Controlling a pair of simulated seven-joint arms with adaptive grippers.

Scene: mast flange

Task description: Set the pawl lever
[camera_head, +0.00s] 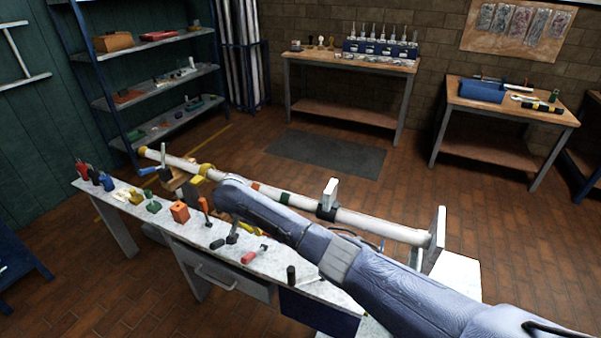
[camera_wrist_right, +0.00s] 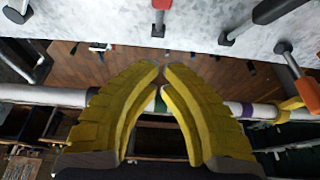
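I cannot tell for certain which part is the pawl lever. Several small levers and handles lie or stand along the bench, including an orange-handled one (camera_head: 205,206), a red one (camera_head: 250,257) and a black one (camera_head: 291,275). A long white mast (camera_head: 375,222) with coloured bands runs along the bench's far side to a white flange plate (camera_head: 436,240) at right. My right gripper (camera_wrist_right: 161,66) has yellow fingers with tips together and nothing seen between them. The mast passes behind them. In the head view my right arm hides part of the bench. My left gripper is not in view.
The bench (camera_head: 140,212) is crowded along its front with small coloured items, including an orange block (camera_head: 180,211). A shelf rack (camera_head: 170,85) stands behind at left. Two side tables stand at the back, one with a blue box (camera_head: 482,91). A dark floor mat (camera_head: 325,153) lies clear between.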

